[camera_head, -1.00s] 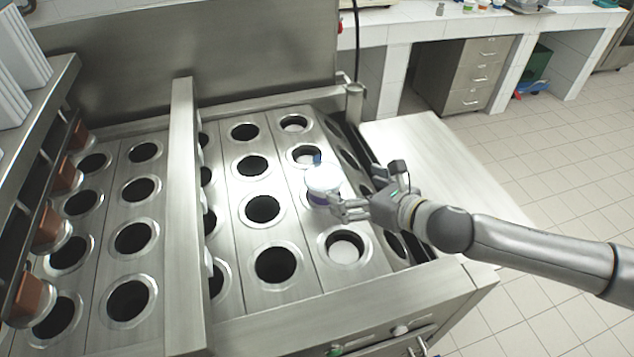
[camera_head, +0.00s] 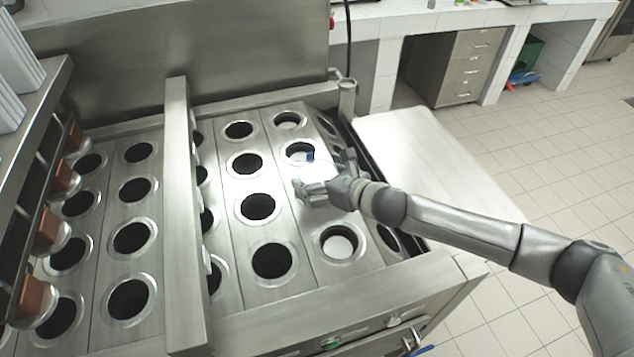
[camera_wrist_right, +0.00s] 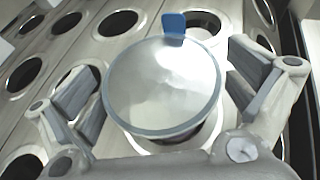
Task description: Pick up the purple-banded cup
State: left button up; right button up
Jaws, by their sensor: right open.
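The cup (camera_wrist_right: 160,90) has a pale, shiny round lid with a grey-blue rim and a blue tab at its top edge in the right wrist view. In the head view, the cup (camera_head: 319,166) is mostly hidden by glare and by my right gripper (camera_head: 324,180). Its purple band cannot be made out now. My right gripper is open, with one finger on each side of the cup in the wrist view. Gaps show between both fingers and the lid. My left gripper is not in view.
The steel filler deck (camera_head: 228,224) has rows of round holes, some with pale discs inside. A raised steel bar (camera_head: 178,210) divides it. A bare pale side table (camera_head: 420,150) stands at the right. Brown-headed nozzles line the left.

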jog(key=shift+w+a+f, duration=0.1)
jog(key=shift+w, duration=0.05)
jog(key=c, duration=1.2)
jog(key=shift+r, duration=0.25)
